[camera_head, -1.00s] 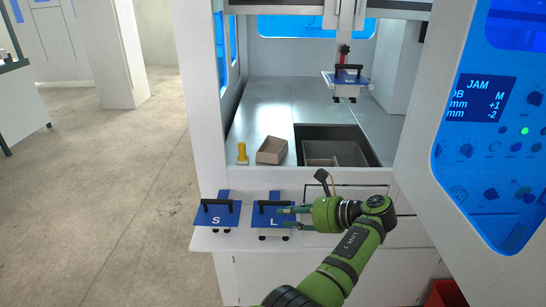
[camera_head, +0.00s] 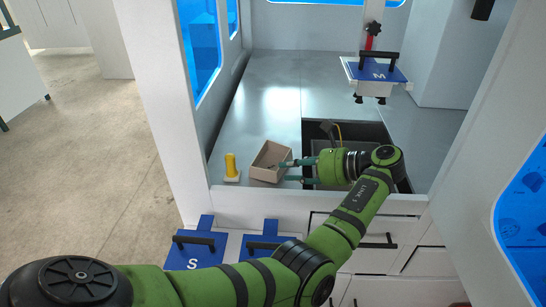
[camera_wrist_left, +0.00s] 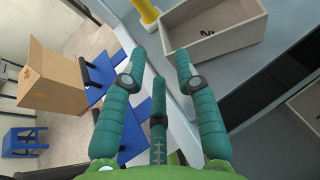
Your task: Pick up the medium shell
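A small open grey-brown box (camera_head: 268,172), which I take as the medium shell, sits on the grey deck at the left edge of the dark pit. In the left wrist view the box (camera_wrist_left: 232,37) shows a dark letter that looks like M on its inside. My left gripper (camera_head: 283,171) is open and empty, its fingers pointing left at the box's right side. In the wrist view the left gripper (camera_wrist_left: 160,58) has its fingers apart just short of the box's near wall; I cannot tell whether they touch it. My right gripper is not in view.
A yellow peg (camera_head: 231,167) stands just left of the box. Another tray (camera_wrist_left: 307,104) lies in the pit. A blue M plate (camera_head: 377,71) hangs at the press above the deck. Blue S (camera_head: 193,250) and L plates (camera_head: 256,243) lie on the front shelf. The deck behind is clear.

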